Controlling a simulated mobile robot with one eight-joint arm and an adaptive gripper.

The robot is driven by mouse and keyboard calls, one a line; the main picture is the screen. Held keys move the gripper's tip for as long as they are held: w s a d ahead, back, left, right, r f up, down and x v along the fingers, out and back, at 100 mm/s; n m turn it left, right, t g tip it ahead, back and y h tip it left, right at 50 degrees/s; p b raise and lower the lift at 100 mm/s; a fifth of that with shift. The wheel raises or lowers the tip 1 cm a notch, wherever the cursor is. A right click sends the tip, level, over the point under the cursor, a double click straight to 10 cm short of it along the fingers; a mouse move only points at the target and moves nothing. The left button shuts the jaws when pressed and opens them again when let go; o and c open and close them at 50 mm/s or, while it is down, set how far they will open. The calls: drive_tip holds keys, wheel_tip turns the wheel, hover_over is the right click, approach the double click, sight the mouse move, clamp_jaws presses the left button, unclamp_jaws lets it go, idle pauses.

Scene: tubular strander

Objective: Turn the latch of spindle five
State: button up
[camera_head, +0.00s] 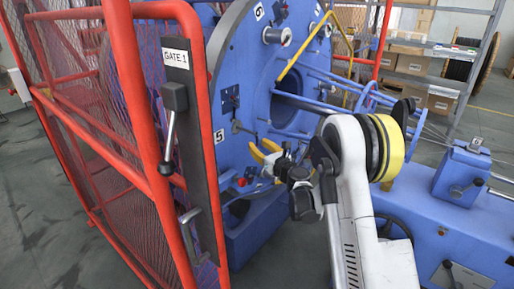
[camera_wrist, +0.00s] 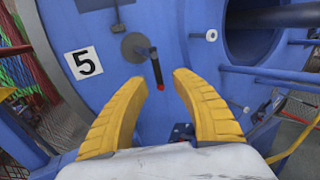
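The blue spindle plate carries a white label "5" (camera_wrist: 84,63), which also shows in the head view (camera_head: 220,137). Right of the label is a latch (camera_wrist: 138,49) with a round grey disc and a short dark lever with a red part (camera_wrist: 157,72). In the head view a small dark latch (camera_head: 238,127) shows near the label. My gripper (camera_wrist: 160,82) is open, its two yellow fingers spread on either side below the lever. The red part of the lever lies near the gap between the fingertips. Nothing is held. I cannot tell whether the fingers touch the lever.
A red mesh gate (camera_head: 130,110) with a "GATE 1" sign (camera_head: 175,58) stands to the left. Blue rods (camera_head: 335,80) run right from the plate; a blue machine bed (camera_head: 440,225) stands lower right. Shelves with boxes (camera_head: 412,62) are behind.

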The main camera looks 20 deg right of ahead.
drive_tip(key=shift+w+a, duration=0.15)
drive_tip(key=shift+w, duration=0.35)
drive_tip(key=shift+r, duration=0.1)
clamp_jaws()
drive_tip(key=shift+s+d+r+n+g+h+p, duration=0.5)
drive_tip(key=shift+g+h+p, duration=0.75)
drive_tip(key=shift+g+p, duration=1.25)
drive_tip(key=shift+s+d+r+n+g+h+p, duration=0.35)
drive_tip(key=shift+r+n+g+h+p, duration=0.65)
drive_tip(key=shift+g+p, duration=1.5)
drive_tip(key=shift+s+d+r+n+g+h+p, duration=0.35)
drive_tip(key=shift+s+n+g+h+p, duration=0.35)
drive_tip(key=shift+g+h+p, duration=1.35)
drive_tip(key=shift+w+a+g+y+p, duration=0.1)
drive_tip(key=shift+g+y+p, duration=0.35)
drive_tip(key=shift+p, duration=0.1)
